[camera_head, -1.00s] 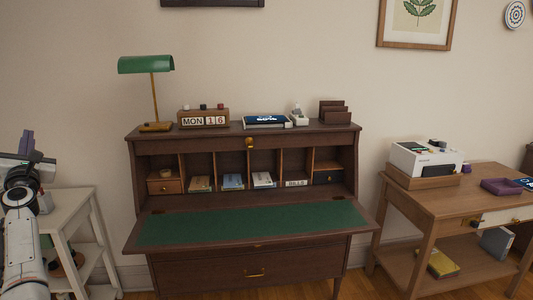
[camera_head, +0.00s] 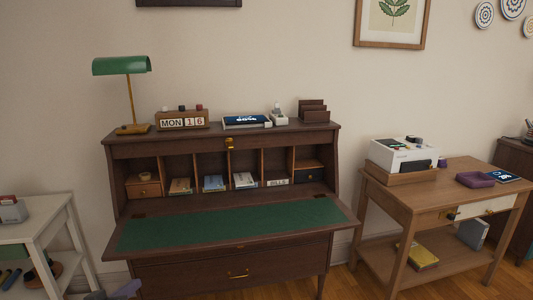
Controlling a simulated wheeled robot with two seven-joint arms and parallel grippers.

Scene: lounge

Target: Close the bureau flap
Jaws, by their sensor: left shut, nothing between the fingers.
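The dark wooden bureau (camera_head: 232,270) stands against the wall in the middle of the view. Its flap (camera_head: 115,254) is folded down, lying open and flat, with a green writing surface (camera_head: 235,222) facing up. Nothing lies on the flap. Behind it the pigeonholes are exposed, with booklets and small drawers inside. My left gripper (camera_head: 128,289) is at the bottom edge, low and in front of the flap's left end, mostly cut off by the frame. It is shut and holds nothing. My right gripper is not in view.
On the bureau top stand a green lamp (camera_head: 122,66), a calendar block (camera_head: 182,121), a book (camera_head: 246,122) and a letter rack (camera_head: 314,111). A white side table (camera_head: 38,231) stands left. A wooden table (camera_head: 405,196) with a printer (camera_head: 404,154) stands right.

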